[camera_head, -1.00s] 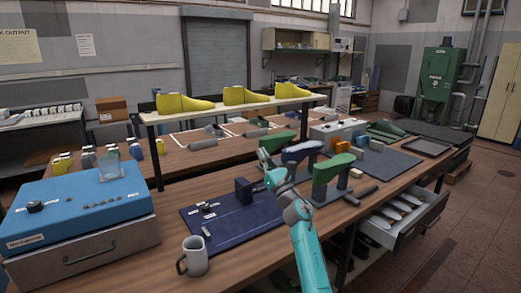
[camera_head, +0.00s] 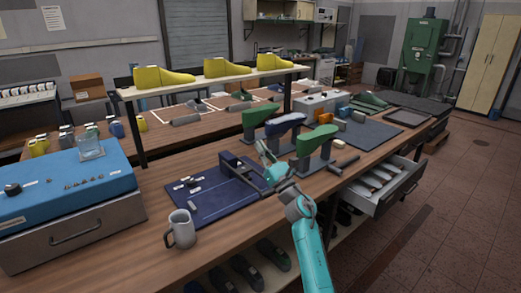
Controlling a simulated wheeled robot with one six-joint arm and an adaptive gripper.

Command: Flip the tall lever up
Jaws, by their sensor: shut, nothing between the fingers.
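My gripper (camera_head: 262,147) is shut and empty, at the end of my teal arm. It is above the back right of the navy mat (camera_head: 215,205), just right of a dark blue block-like fixture (camera_head: 238,165). I cannot tell whether it touches the fixture. Small levers or switches on this fixture are too small to make out, so I cannot tell which part is the tall lever or how it stands. Small grey and white pieces (camera_head: 188,182) lie on the mat's left part.
Green and dark blue shoe lasts (camera_head: 317,138) stand on posts close right of my gripper. A grey mug (camera_head: 181,229) stands at the mat's front left. A blue-topped case (camera_head: 60,190) is at the left. An open drawer (camera_head: 385,190) juts out at the right.

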